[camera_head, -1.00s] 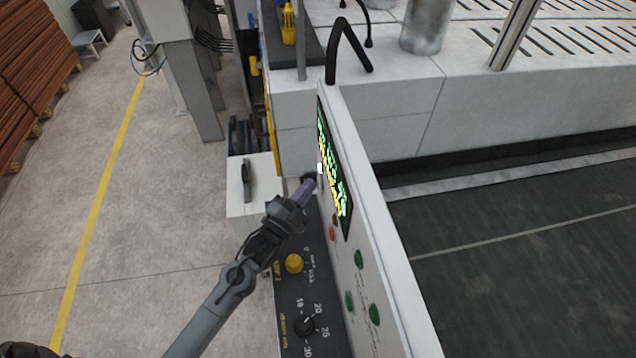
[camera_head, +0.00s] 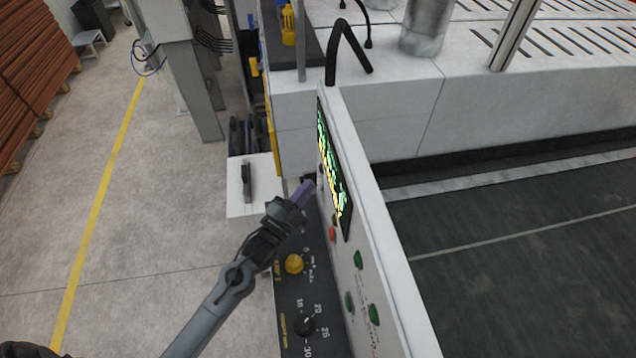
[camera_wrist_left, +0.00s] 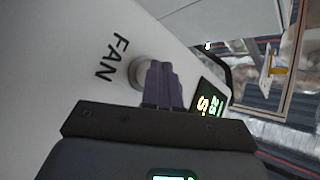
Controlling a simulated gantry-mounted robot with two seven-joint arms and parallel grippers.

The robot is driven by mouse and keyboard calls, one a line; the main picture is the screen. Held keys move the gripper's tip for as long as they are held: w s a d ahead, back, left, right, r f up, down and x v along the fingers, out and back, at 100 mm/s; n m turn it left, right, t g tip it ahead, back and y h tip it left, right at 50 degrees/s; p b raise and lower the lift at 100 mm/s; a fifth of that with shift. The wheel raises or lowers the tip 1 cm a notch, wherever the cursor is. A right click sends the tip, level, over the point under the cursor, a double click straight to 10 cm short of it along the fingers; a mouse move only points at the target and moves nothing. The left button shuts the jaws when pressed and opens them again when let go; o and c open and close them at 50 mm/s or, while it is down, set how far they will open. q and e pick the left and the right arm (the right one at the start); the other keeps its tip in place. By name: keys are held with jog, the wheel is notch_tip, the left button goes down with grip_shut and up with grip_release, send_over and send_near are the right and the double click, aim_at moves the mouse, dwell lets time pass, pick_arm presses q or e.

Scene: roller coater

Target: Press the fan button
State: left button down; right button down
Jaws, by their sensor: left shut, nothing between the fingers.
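The round, pale fan button (camera_wrist_left: 138,72) sits on the white panel face beside the black word FAN (camera_wrist_left: 112,58) in the left wrist view. My left gripper (camera_wrist_left: 163,70) is shut and empty, its purple fingertips together. The fingertips overlap the button's right side in that view; I cannot tell whether they touch it. In the head view, my left gripper (camera_head: 307,186) is close to the white control panel (camera_head: 378,235), just below and left of the lit display (camera_head: 333,170). The fan button cannot be clearly made out there. My right gripper is not in view.
Below the gripper are a yellow knob (camera_head: 294,264), a black dial (camera_head: 304,325) and several green buttons, one (camera_head: 374,314) low on the panel. A black bent pipe (camera_head: 340,50) rises behind the panel. The floor at left is open.

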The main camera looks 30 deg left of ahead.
pick_arm(q)
jog(key=shift+s+a, duration=0.3)
jog(key=shift+s, duration=0.05)
jog(key=shift+s+a+p, duration=0.8)
jog(key=shift+s+a, duration=0.9)
jog(key=shift+a, duration=0.15)
jog(key=s+d+r+n+g+p, duration=0.3)
jog(key=s+d+r+g+p, duration=0.25)
jog(key=s+d+p, duration=0.35)
jog(key=s+d+f+n+g+p, duration=0.2)
jog(key=s+n+g, duration=0.5)
jog(key=s+g, duration=0.4)
jog(key=s+d, duration=0.1)
jog(key=s, duration=0.2)
jog(key=shift+f+y, duration=0.2)
jog(key=shift+y, duration=0.1)
